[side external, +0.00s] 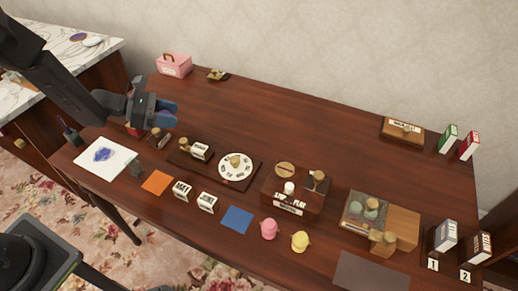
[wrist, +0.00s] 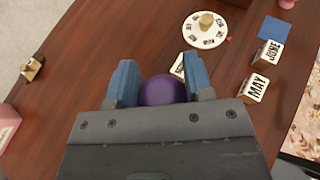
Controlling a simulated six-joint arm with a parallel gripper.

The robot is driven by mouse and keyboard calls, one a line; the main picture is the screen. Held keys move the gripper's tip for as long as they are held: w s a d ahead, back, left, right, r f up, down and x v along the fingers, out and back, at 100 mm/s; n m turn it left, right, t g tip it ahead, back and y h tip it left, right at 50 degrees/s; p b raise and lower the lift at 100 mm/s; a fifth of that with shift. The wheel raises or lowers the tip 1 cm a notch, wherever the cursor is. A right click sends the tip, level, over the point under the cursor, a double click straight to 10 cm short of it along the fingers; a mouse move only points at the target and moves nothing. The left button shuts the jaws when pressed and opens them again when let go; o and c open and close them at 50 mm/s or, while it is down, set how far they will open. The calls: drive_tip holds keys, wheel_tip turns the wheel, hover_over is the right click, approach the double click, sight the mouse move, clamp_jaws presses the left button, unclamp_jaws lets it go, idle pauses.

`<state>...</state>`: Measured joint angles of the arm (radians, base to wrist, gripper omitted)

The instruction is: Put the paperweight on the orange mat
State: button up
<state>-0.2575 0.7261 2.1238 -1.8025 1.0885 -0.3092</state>
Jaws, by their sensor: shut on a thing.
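The paperweight looks to be the rounded purple thing (wrist: 163,91) between my fingers in the wrist view. My gripper (wrist: 163,85) is shut on it. In the side view my gripper (side external: 166,112) is held above the left part of the table, and its blue fingers hide the purple thing. The orange mat (side external: 157,182) lies flat and bare near the table's front left edge, below my gripper in the picture. It does not show in the wrist view.
A white sheet with a blue blot (side external: 104,157) lies left of the mat. Month blocks (side external: 182,191) and a blue mat (side external: 236,220) lie to its right. A tray with a round white dial (side external: 236,166) stands behind. A pink box (side external: 174,65) is at the back; the back middle is clear.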

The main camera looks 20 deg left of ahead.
drive_tip(key=w+d+f+m+g+h, duration=0.1)
drive_tip(key=w+d+f, duration=0.1)
drive_tip(key=w+d, duration=0.7)
hover_over(253, 145)
drive_tip(key=f, duration=0.7)
drive_tip(key=shift+s+a, duration=0.1)
drive_tip(key=shift+a, duration=0.1)
drive_tip(key=shift+d+f, duration=0.15)
drive_tip(key=shift+d, duration=0.05)
drive_tip(key=shift+f, duration=1.95)
drive_tip(key=shift+f, duration=0.1)
drive_tip(key=shift+f, duration=0.1)
drive_tip(key=o, duration=1)
